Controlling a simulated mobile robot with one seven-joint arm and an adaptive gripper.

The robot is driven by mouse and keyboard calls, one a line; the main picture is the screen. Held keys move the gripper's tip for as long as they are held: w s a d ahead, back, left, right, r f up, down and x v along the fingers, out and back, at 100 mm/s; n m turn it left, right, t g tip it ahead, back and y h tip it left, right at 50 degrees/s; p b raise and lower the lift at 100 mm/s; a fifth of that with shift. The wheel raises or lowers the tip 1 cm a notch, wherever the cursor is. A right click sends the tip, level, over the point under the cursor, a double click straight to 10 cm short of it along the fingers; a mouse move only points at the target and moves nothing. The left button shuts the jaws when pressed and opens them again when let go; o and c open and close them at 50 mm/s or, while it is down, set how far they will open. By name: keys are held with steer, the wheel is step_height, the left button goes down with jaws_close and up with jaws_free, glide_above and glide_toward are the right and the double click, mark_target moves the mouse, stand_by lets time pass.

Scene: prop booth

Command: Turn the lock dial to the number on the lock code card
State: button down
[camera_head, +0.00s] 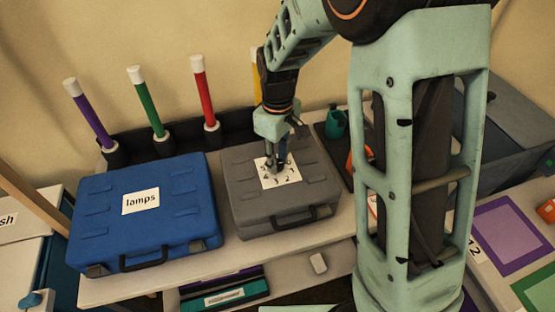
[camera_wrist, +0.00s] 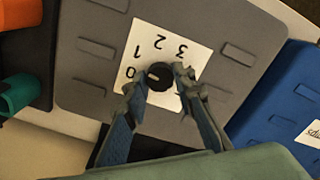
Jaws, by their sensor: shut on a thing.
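The lock dial (camera_wrist: 159,77) is a small black round knob with a pale mark. It sits on a white number plate (camera_wrist: 203,52) on the grey case (camera_head: 240,190), which lies flat on the table. The wrist view shows 0, 1, 2 and 3 around the dial; other digits are hidden by my fingers. The pale mark lies on the dial's left part, on the side of the 0, but its exact pointing is hard to tell. My gripper (camera_head: 277,166) reaches down from above, its two fingers shut on the dial's sides. I cannot identify a lock code card.
A blue case (camera_head: 150,235) labelled "lamps" lies left of the grey case. Upright purple, green, red and yellow sticks (camera_head: 198,90) stand in a dark rack behind. A teal watering-can-like object (camera_head: 336,124) is on a dark tray at right. A label at far right reads "12".

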steer(key=m, duration=0.5)
steer(key=shift+m, duration=0.4)
steer(key=m, duration=0.5)
steer(key=shift+m+b, duration=0.3)
steer(key=shift+m, duration=0.3)
steer(key=c, duration=1.6)
jaws_free()
steer(key=shift+r, duration=0.1)
step_height(320, 180, up, 12)
